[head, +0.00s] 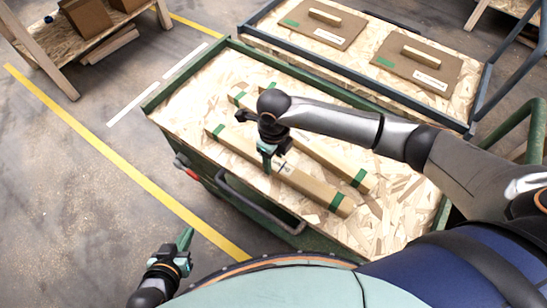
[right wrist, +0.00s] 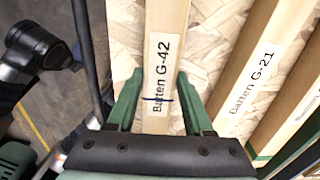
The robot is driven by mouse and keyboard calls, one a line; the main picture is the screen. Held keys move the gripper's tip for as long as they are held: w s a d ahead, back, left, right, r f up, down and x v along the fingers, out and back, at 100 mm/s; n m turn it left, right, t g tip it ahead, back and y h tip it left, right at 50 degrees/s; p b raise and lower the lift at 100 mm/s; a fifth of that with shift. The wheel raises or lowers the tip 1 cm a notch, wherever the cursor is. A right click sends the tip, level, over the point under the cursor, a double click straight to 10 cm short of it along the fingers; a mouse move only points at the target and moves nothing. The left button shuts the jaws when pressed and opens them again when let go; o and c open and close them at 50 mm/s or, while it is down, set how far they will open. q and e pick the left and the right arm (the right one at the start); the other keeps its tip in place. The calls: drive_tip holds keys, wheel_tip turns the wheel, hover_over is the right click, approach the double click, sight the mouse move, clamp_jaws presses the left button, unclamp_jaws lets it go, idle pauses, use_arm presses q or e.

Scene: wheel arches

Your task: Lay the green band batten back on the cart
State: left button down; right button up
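The nearest batten (head: 312,188) lies on the green-framed cart (head: 190,110), a green band near each end. The right wrist view shows it labelled "Batten G-42" (right wrist: 160,110). My right gripper (head: 267,160) is over its middle. In the right wrist view, its green fingers (right wrist: 160,80) stand apart on either side of the batten, with a gap visible at the left finger. A second green-banded batten (head: 338,164) lies alongside, labelled "Batten G-21" (right wrist: 250,85). Another batten is partly hidden behind my right arm. My left gripper (head: 184,240) is low beside the cart, with nothing visible in it.
A second cart (head: 290,45) behind holds two brown panels with handles (head: 325,25). A wooden rack (head: 60,50) with boxes stands at the upper left. A yellow floor line (head: 110,140) runs past the cart. Bare board shows at the cart's right end.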

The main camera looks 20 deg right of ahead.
drive_tip(key=o, duration=0.5)
drive_tip(key=shift+c, duration=0.2)
wheel_tip(320, 180, up, 13)
drive_tip(key=shift+f+p, duration=0.2)
drive_tip(key=shift+p, duration=0.45)
